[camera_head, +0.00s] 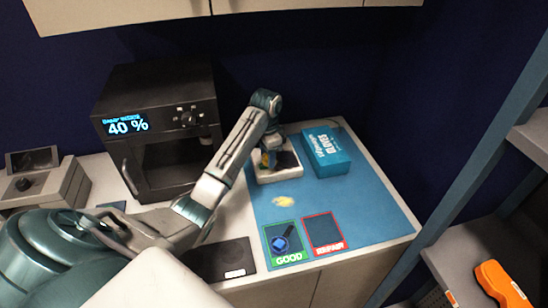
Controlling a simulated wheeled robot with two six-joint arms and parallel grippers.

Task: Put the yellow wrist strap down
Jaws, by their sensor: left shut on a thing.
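My left gripper (270,152) points down over a white tray (264,180) with a dark inside, at the back of the blue mat (355,200). It is shut on a small yellow thing (265,159), which looks like the yellow wrist strap; the gripper partly hides it. I cannot tell whether the strap touches the tray. A dark strap with a blue face (282,243) lies in the green-framed GOOD square (289,258). A red-framed square (324,233) beside it is empty. My right gripper is not in view.
A blue box (326,152) stands right of the tray. A black oven-like machine (160,130) reading 40 % stands left. The mat's right part is clear. An orange tool (502,284) lies on a shelf.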

